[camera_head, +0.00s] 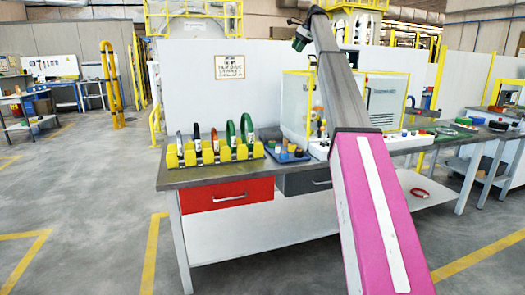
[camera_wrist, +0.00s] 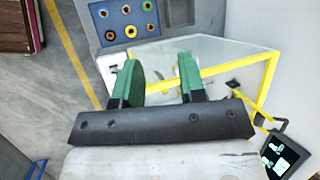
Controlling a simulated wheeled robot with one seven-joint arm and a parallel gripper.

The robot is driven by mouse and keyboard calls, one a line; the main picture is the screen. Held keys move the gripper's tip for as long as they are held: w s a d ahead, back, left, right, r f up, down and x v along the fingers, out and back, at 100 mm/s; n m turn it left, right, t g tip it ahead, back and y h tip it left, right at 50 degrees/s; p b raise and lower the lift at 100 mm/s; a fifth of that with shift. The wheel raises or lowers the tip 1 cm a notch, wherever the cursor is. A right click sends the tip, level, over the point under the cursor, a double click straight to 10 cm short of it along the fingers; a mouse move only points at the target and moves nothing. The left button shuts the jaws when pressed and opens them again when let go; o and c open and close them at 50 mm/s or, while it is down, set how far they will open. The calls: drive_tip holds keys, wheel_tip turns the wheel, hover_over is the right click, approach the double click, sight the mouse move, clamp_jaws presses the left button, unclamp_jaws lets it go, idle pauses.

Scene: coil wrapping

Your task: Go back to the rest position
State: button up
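My gripper (camera_wrist: 160,68) shows in the wrist view with two green fingers standing apart and nothing between them. In the head view my arm reaches up and away, and its end, with the green gripper part (camera_head: 300,40), is high above the workbench (camera_head: 205,178). The gripper touches nothing that I can see. On the bench a yellow rack (camera_head: 225,157) holds several upright coils, among them a green coil (camera_head: 247,131) and a black coil (camera_head: 197,136).
A blue tray with small coloured parts (camera_head: 288,155) sits beside the rack; a blue tray (camera_wrist: 123,22) also shows in the wrist view. A yellow-framed enclosure (camera_head: 297,103) stands behind. A red ring (camera_head: 420,192) lies on the lower shelf. The floor at left is open.

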drive_tip(key=s+f+n+h, duration=0.15)
drive_tip(key=s+f, duration=0.45)
drive_tip(key=f, duration=1.1)
drive_tip(key=s+f+n+g, duration=0.15)
drive_tip(key=s+f, duration=0.45)
drive_tip(key=f, duration=1)
drive_tip(key=s+f+n+h, duration=0.15)
drive_tip(key=s+f, duration=0.55)
drive_tip(key=f, duration=1)
drive_tip(key=s+f+n, duration=0.4)
drive_tip(key=s+f, duration=1.3)
drive_tip(key=s+f+n, duration=0.1)
drive_tip(key=s+f, duration=0.3)
drive_tip(key=s, duration=0.3)
drive_tip(key=s+f+n+h, duration=0.1)
drive_tip(key=s+f, duration=0.3)
drive_tip(key=s, duration=0.4)
drive_tip(key=s+d+f+n+g+h, duration=0.1)
drive_tip(key=s+f+n, duration=0.1)
drive_tip(key=s+f, duration=0.2)
drive_tip(key=s, duration=0.3)
drive_tip(key=shift+s+f+n, duration=0.15)
drive_tip(key=shift+s+n, duration=0.15)
drive_tip(key=shift+n, duration=0.05)
